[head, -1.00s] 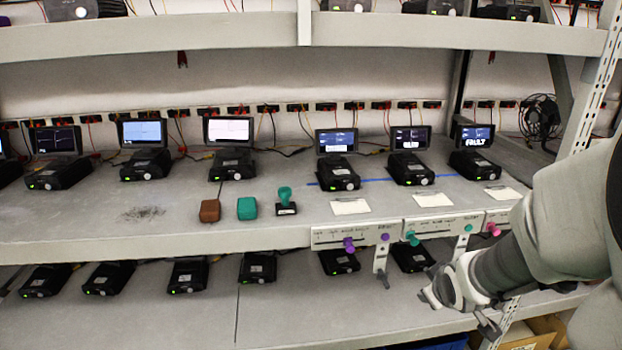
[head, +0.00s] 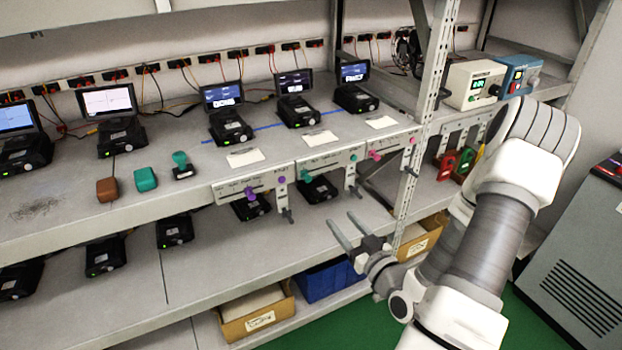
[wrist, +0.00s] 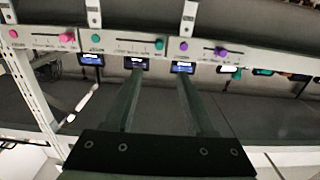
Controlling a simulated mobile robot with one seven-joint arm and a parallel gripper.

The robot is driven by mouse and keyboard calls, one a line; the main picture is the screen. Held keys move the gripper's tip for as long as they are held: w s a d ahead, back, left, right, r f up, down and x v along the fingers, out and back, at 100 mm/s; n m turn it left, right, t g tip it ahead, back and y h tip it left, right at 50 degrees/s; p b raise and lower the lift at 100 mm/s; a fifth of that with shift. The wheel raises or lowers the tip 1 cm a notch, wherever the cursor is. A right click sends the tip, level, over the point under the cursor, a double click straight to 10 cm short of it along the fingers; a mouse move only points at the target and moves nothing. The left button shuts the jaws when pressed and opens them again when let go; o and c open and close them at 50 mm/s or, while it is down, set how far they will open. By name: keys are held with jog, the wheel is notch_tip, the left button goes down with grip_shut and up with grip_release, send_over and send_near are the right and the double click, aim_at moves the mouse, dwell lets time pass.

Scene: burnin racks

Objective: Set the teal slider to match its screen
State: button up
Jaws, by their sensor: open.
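The teal slider (head: 306,177) sits near the left end of the scale on the middle label strip (head: 330,163) at the shelf's front edge. In the wrist view the teal slider (wrist: 159,44) lies just beyond my fingertips. A round teal button (head: 352,162) is at the strip's right end. The middle device's screen (head: 296,82) above is lit, but its word is too small to read. My gripper (head: 341,217) is open and empty, below and in front of the strip, apart from the slider. Its fingers also show in the wrist view (wrist: 160,82).
A purple slider (head: 251,194) is on the left strip and a pink slider (head: 376,155) on the right strip. Grey brackets hang below the shelf edge. A perforated upright (head: 425,120) stands right of the strips. A blue bin (head: 322,281) is on the lowest shelf.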

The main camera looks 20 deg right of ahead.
jog(key=shift+w+b, duration=0.55)
jog(key=shift+b, duration=1.25)
jog(key=b, duration=0.5)
send_near(309, 180)
jog(key=w, duration=0.9)
jog(key=shift+a, duration=0.1)
grip_shut()
